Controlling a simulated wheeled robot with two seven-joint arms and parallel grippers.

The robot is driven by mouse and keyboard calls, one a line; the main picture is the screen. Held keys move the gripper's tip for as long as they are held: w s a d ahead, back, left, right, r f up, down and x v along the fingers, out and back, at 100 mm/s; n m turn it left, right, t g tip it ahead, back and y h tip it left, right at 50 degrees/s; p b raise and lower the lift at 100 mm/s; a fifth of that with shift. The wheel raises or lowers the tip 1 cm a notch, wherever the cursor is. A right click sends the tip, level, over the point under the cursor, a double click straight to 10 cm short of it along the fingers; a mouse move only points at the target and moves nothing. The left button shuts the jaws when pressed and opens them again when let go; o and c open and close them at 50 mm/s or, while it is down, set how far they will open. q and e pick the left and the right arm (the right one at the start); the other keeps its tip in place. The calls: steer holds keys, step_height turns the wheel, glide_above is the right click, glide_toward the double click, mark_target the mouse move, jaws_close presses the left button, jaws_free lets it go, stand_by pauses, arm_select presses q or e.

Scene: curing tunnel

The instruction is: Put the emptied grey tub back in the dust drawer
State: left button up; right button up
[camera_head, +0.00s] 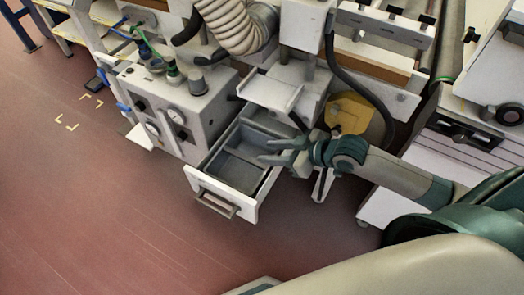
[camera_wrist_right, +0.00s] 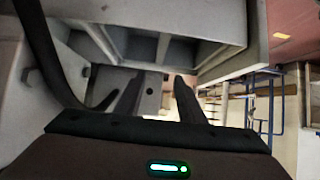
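The dust drawer (camera_head: 246,209) is pulled out below the machine, with its white front and handle facing the lower left. The grey tub (camera_head: 236,174) appears to sit inside the drawer, open at the top and empty. My right gripper (camera_head: 265,151) reaches in from the right over the drawer's right side, fingers apart with nothing visible between them. Whether it touches the tub is unclear. In the right wrist view the two fingers (camera_wrist_right: 157,95) are apart, with grey walled compartments beyond them. My left gripper is not in view.
A control box with gauges (camera_head: 180,112) stands left of the drawer. A ribbed hose (camera_head: 232,22) and a black cable (camera_head: 362,85) hang above and to the right. A yellow round part (camera_head: 350,115) is behind my right gripper. The red floor (camera_head: 100,200) at left is clear.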

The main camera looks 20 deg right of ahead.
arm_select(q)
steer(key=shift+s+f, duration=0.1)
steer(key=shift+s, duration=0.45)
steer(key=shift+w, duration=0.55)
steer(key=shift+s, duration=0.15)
